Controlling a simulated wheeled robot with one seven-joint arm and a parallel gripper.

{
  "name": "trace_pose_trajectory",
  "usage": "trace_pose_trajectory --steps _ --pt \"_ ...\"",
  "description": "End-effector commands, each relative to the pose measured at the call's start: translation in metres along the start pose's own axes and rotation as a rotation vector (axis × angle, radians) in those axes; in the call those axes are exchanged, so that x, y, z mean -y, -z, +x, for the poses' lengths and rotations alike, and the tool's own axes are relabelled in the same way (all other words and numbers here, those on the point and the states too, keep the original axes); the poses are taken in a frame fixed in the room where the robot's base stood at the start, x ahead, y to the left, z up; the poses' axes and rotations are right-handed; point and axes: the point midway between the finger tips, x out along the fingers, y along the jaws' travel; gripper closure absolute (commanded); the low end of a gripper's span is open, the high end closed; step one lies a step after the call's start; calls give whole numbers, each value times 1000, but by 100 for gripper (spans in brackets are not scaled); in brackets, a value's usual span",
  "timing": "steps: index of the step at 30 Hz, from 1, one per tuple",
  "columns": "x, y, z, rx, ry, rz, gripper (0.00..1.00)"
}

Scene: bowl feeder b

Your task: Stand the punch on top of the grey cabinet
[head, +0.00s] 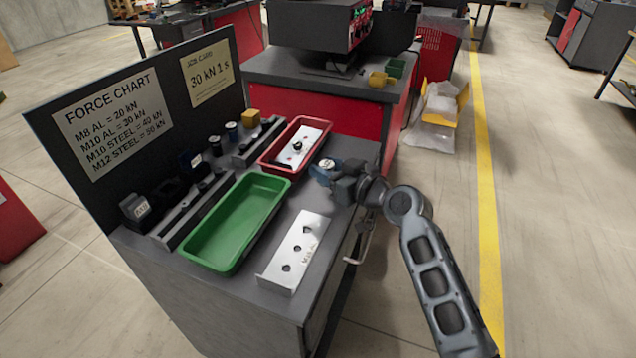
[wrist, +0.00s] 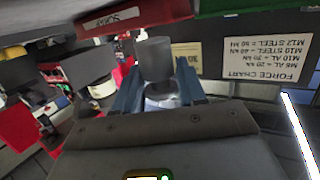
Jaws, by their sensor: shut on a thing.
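My gripper (head: 326,172) is shut on the punch, to the right of the red tray and above the right edge of the near grey cabinet (head: 262,318). In the head view the punch (head: 328,163) shows as a small round light-marked top with a blue and dark body. In the wrist view the punch (wrist: 155,58) is a plain grey cylinder between the blue fingers (wrist: 160,92). That view is upside down, and the fingers hide part of the punch. I cannot tell whether its end touches anything.
A green tray (head: 184,252), a red tray (head: 262,163) with a drilled plate, and another drilled plate (head: 297,250) lie on the cabinet. Labelled dark tools (head: 135,208) stand along the chart panel (head: 60,150). A red-fronted bench (head: 340,110) stands behind. Open floor (head: 560,200) lies right.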

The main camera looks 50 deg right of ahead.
Motion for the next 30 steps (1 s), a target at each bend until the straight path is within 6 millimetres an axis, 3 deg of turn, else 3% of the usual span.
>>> trace_pose_trajectory --steps 7,15,28,29,30 --pt "15 -11 10 -2 0 0 100" --pt "14 -45 16 -1 -2 1 100" --pt "14 -50 18 -3 -1 -2 100" --pt "14 -51 17 -1 -1 -2 59" --pt "14 -50 17 -1 -1 -1 55"
